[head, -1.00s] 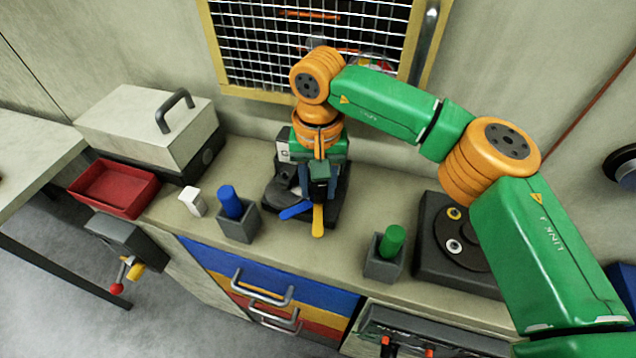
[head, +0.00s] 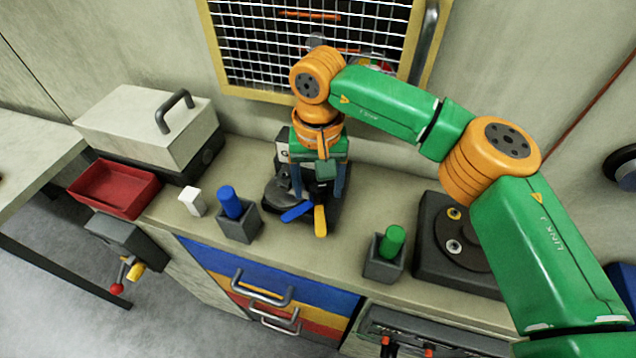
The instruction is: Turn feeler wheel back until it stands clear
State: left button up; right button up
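A dark device (head: 277,196) stands on the bench against the wall. It has a rounded black part, a blue lever (head: 296,212) and a yellow lever (head: 320,222) pointing toward the front. I cannot tell for sure which part is the feeler wheel, as my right gripper and wrist cover much of the device. My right gripper (head: 323,184) points down over it, with its two fingers apart. A small dark green block (head: 326,169) shows between the fingers, above the yellow lever; I see gaps beside it. My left gripper is not in view.
A grey holder (head: 240,229) with a blue peg and a white block (head: 192,201) stand left of the device. Another holder (head: 382,268) with a green peg stands to the right, beside a dark box (head: 432,272). A red tray (head: 113,205) is further left.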

aim_at(318, 186)
notch_tip(318, 186, up, 6)
jog(key=shift+r+b, duration=0.15)
jog(key=shift+b, duration=0.25)
jog(key=shift+r, duration=0.4)
